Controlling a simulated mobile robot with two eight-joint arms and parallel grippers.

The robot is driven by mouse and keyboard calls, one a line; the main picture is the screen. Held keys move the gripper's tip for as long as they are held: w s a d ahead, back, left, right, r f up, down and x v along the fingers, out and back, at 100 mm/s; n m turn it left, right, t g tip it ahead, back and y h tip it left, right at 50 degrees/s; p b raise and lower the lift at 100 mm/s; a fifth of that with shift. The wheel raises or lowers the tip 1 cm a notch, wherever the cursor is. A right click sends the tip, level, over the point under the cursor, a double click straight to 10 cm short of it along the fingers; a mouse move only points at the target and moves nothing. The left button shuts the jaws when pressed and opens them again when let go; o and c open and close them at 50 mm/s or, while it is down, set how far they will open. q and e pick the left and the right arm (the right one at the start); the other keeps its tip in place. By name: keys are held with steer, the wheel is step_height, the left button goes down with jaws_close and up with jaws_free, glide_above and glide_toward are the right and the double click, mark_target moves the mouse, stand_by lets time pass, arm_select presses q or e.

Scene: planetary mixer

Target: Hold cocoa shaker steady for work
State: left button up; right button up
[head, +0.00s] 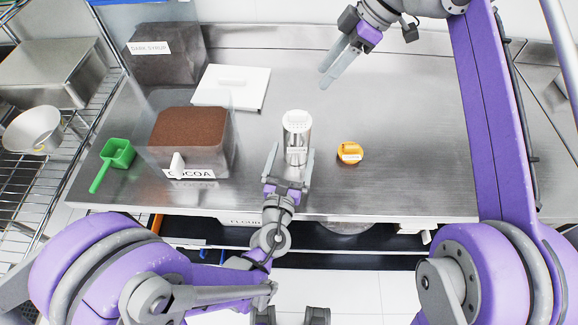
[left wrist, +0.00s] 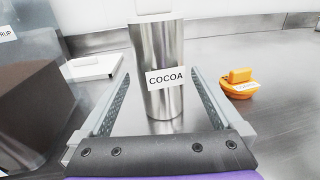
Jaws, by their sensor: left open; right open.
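The cocoa shaker (head: 297,140) is a shiny steel cylinder with a white top, standing upright on the steel counter. Its COCOA label faces me in the left wrist view (left wrist: 158,60). My left gripper (head: 290,165) is open, with one finger on each side of the shaker's lower body. In the left wrist view, gaps show between both fingers (left wrist: 160,105) and the shaker. My right gripper (head: 328,78) is open and empty, above the counter behind and to the right of the shaker.
An orange lid-like item (head: 349,153) lies right of the shaker. A clear bin of cocoa powder (head: 190,172) stands to the left, with a green scoop (head: 117,155) beside it. A white flat box (head: 232,86) and a dark syrup bin (head: 165,55) are behind. The counter's right side (head: 425,120) is clear.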

arm_select(q)
steer(key=w, duration=0.4)
steer(key=w+d, duration=0.1)
steer(key=shift+w, duration=0.4)
steer(key=shift+c, duration=0.2)
steer(key=c, duration=1.2)
